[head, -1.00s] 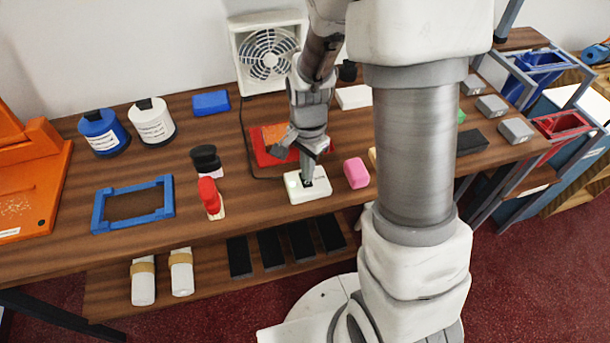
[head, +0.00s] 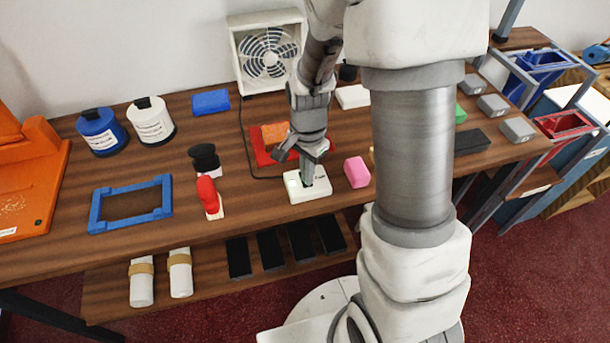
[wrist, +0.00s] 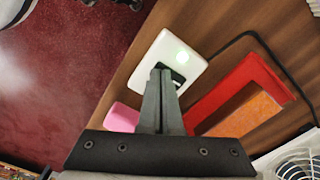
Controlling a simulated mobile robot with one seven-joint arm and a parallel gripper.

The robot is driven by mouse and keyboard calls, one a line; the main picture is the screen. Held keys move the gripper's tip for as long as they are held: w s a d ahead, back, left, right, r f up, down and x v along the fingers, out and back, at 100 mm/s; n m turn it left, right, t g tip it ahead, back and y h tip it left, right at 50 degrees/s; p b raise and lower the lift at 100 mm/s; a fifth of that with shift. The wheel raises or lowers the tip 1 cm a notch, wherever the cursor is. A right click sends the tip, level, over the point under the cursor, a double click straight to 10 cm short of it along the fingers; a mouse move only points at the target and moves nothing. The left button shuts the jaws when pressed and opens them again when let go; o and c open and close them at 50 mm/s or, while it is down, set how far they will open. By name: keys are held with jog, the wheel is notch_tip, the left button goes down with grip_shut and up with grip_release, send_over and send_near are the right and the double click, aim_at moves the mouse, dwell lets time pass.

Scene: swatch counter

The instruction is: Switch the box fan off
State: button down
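The white box fan (head: 268,52) stands at the back of the counter against the wall; its edge also shows in the wrist view (wrist: 290,160). A white switch box (head: 318,190) lies near the counter's front edge. In the wrist view, the switch box (wrist: 160,46) has a glowing green lamp (wrist: 183,57) and a dark rocker partly hidden behind my fingers. My gripper (wrist: 161,74) is shut with nothing between its fingers. In the head view, my gripper (head: 307,179) points down at the rocker. Whether the tips touch it I cannot tell.
A pink block (head: 356,172) lies just right of the switch box. A red tray (head: 259,150) with an orange piece lies behind it. A dark cord (head: 243,135) runs from the fan along the counter.

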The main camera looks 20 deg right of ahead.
jog(key=shift+f, duration=0.2)
jog(key=shift+r, duration=0.1)
notch_tip(320, 180, up, 7)
jog(key=p, duration=0.5)
jog(key=shift+p, duration=0.3)
dwell(0.4)
jog(key=s+r+n+t, duration=0.2)
jog(key=s+r+n, duration=0.4)
jog(key=r, duration=0.5)
jog(key=s+r+n+t, duration=0.3)
jog(key=s+r+n, duration=0.3)
jog(key=r, duration=0.5)
jog(key=shift+s+t, duration=0.3)
jog(key=shift+s, duration=0.65)
